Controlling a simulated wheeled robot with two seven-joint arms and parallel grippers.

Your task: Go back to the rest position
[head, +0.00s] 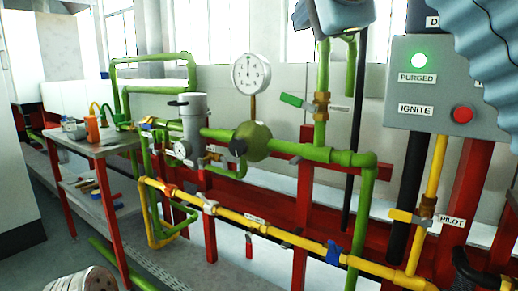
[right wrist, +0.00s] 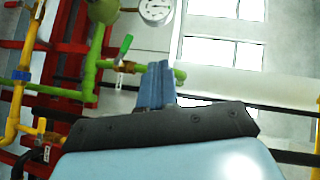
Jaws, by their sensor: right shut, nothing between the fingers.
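My right gripper (head: 303,15) shows at the top of the head view, partly cut off by the frame, above the upright green pipe. In the right wrist view its blue fingers (right wrist: 157,85) are together with nothing between them. They point toward the green pipes and a white wall, and no contact shows. My ribbed blue right arm crosses the upper right corner of the head view. My left gripper is not in view.
A grey control box (head: 447,85) has a lit green PURGED lamp (head: 418,60) and a red IGNITE button (head: 463,114). A green valve handle (head: 291,100) is beside the upright pipe. A gauge (head: 250,73), yellow pipe (head: 230,213) and side table (head: 95,147) stand left.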

